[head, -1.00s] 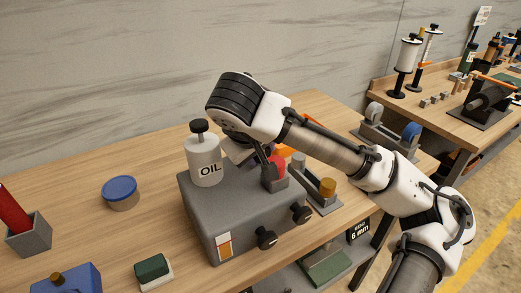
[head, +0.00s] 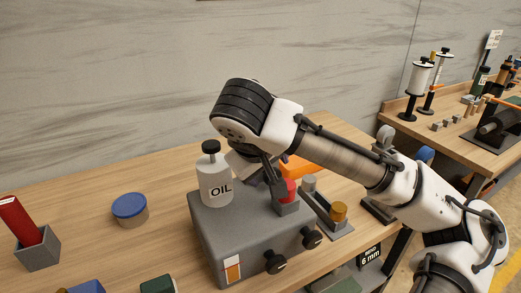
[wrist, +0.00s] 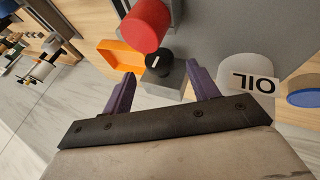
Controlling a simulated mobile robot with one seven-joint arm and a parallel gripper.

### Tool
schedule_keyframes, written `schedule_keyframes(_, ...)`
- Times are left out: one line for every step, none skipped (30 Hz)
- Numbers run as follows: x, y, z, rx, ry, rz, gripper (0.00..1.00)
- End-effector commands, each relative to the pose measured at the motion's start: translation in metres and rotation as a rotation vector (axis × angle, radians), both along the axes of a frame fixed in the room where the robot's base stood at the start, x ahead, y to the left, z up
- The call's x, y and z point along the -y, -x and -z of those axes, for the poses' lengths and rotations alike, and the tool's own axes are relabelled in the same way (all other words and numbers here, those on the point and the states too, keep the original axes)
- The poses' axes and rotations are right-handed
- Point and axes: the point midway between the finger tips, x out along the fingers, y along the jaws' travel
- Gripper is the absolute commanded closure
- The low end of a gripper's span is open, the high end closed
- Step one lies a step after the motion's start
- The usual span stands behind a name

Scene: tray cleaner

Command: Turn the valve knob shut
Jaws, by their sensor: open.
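In the wrist view, a round black knob (wrist: 159,62) with a white mark stands by a small grey block (wrist: 166,82). A larger red cylinder (wrist: 146,24) is just beyond it. My open gripper (wrist: 165,82) has its two purple fingers apart, with the block between them in the picture. Contact cannot be told. In the head view, my gripper reaches down over the grey machine box (head: 235,230), beside the red part (head: 290,190) on its small block. The fingers are mostly hidden there. Two black knobs (head: 275,262) (head: 312,238) stick out of the box's front.
A white OIL bottle (head: 214,180) stands on the box, close left of my gripper. An orange tray (head: 301,166) lies behind, and a holder with a brass-topped part (head: 338,212) is at right. A blue-lidded tub (head: 129,209) stands left, with bare bench around it.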

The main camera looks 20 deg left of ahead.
Motion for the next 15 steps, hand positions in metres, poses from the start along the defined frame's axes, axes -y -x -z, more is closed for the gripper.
schedule_keyframes(0.001, 0.006, -0.010, 0.007, 0.001, 0.000, 0.41)
schedule_keyframes(0.001, 0.010, -0.015, 0.007, 0.003, 0.000, 0.41)
schedule_keyframes(0.001, 0.014, -0.023, 0.007, 0.002, 0.002, 0.41)
schedule_keyframes(0.002, 0.018, -0.028, 0.007, 0.001, 0.001, 0.41)
schedule_keyframes(0.002, 0.021, -0.033, 0.007, 0.002, 0.001, 0.41)
schedule_keyframes(0.003, 0.026, -0.040, 0.006, 0.002, 0.000, 0.41)
schedule_keyframes(0.003, 0.029, -0.045, 0.007, 0.001, 0.002, 0.41)
schedule_keyframes(0.003, 0.032, -0.049, 0.005, 0.001, 0.002, 0.41)
schedule_keyframes(0.004, 0.036, -0.056, 0.005, 0.000, 0.002, 0.41)
schedule_keyframes(0.004, 0.039, -0.059, 0.006, 0.001, 0.002, 0.41)
schedule_keyframes(0.004, 0.042, -0.063, 0.005, 0.001, 0.001, 0.41)
schedule_keyframes(0.004, 0.045, -0.068, 0.005, 0.001, 0.002, 0.41)
schedule_keyframes(0.005, 0.047, -0.071, 0.004, 0.000, 0.002, 0.41)
schedule_keyframes(0.005, 0.049, -0.074, 0.004, 0.000, 0.002, 0.41)
schedule_keyframes(0.005, 0.051, -0.077, 0.003, 0.000, 0.001, 0.41)
